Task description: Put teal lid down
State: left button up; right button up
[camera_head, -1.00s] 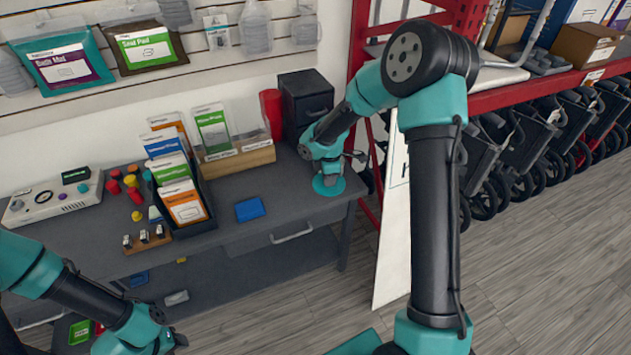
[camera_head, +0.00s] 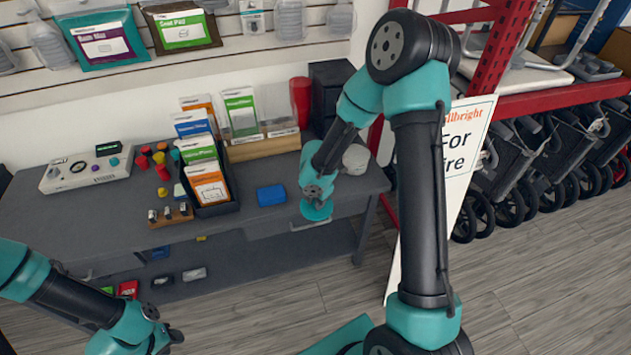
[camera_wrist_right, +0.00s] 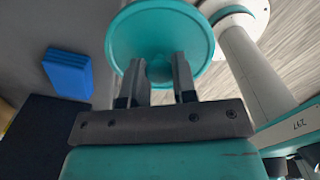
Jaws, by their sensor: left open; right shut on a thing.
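My right gripper (camera_head: 317,193) is shut on the lid from above. The right wrist view shows both fingers (camera_wrist_right: 158,78) gripping its middle, with the round teal disc (camera_wrist_right: 150,25) beyond them. I cannot tell whether the lid touches the desk. My left gripper (camera_head: 170,341) is open and empty at the lower left, in front of the desk; its fingers are small in view.
The blue box (camera_head: 271,195) lies left of the lid, also in the right wrist view (camera_wrist_right: 67,74). A pale round container (camera_head: 356,158) stands behind on the right. A black rack (camera_head: 216,208) of packets stands left. Grey desk (camera_head: 110,222) is bare at the front left.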

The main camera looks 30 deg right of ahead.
jog(key=shift+w+d, duration=0.1)
jog(key=w+d, duration=0.2)
jog(key=w, duration=0.2)
jog(key=w+d+f, duration=0.1)
jog(key=w+d, duration=0.2)
jog(key=w, duration=0.2)
jog(key=w+d, duration=0.3)
jog(key=w, duration=0.1)
jog(key=shift+w+d+f, duration=0.1)
jog(key=shift+w+f, duration=0.15)
jog(key=shift+f, duration=1.8)
jog(key=shift+f, duration=0.1)
jog(key=o, duration=0.9)
notch_tip(320, 180, up, 12)
jog(key=shift+r, duration=0.15)
